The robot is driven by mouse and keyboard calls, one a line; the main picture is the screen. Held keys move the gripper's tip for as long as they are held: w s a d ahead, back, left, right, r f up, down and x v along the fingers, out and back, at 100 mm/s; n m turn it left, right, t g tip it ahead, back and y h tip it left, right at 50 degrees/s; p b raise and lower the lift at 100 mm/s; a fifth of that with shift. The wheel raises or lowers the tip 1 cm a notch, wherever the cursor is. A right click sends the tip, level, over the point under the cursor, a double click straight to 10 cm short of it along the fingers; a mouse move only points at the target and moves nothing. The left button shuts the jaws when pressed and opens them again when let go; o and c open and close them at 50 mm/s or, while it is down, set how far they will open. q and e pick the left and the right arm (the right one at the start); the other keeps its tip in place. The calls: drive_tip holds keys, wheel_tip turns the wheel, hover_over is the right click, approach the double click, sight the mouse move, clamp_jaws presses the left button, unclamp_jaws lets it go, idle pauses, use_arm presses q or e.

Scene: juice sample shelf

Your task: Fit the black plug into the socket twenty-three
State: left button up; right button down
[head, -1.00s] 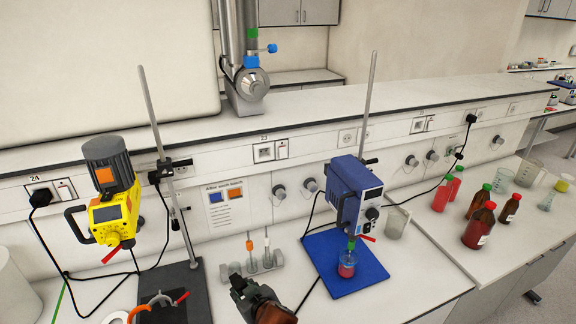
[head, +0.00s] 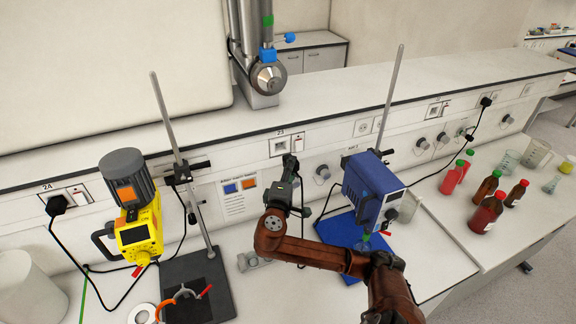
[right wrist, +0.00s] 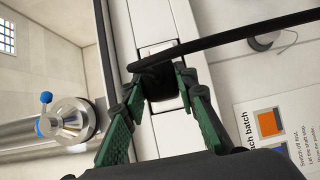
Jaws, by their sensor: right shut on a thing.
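My right gripper (head: 290,163) is raised to the wall panel, just below socket twenty-three (head: 280,147) and its switch (head: 298,143). In the right wrist view the gripper (right wrist: 155,88) is shut on the black plug (right wrist: 153,78), whose thick black cable (right wrist: 230,40) runs off to the upper right. Behind the plug, the pale socket plate (right wrist: 166,105) shows partly between the fingers, and the switch plate (right wrist: 158,48) shows above it. The plug covers part of the socket; I cannot tell whether they touch. My left gripper is not in view.
A blue stirrer (head: 370,185) on a stand is close right of my right gripper. A yellow stirrer (head: 137,225) and its stand (head: 180,170) are at left. A notice (head: 240,195) hangs below the socket. Bottles (head: 486,212) stand on the right bench.

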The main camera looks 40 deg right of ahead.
drive_tip(key=shift+w+d, duration=0.3)
drive_tip(key=shift+w, duration=0.05)
drive_tip(key=shift+w+d+b, duration=0.15)
drive_tip(key=shift+w+b, duration=0.15)
drive_tip(key=shift+b, duration=0.05)
drive_tip(key=shift+w+d, duration=0.1)
drive_tip(key=shift+w, duration=0.25)
drive_tip(key=shift+w+d+b, duration=0.25)
drive_tip(key=shift+w+b, duration=0.2)
drive_tip(key=shift+w, duration=0.35)
drive_tip(key=shift+a+f, duration=0.1)
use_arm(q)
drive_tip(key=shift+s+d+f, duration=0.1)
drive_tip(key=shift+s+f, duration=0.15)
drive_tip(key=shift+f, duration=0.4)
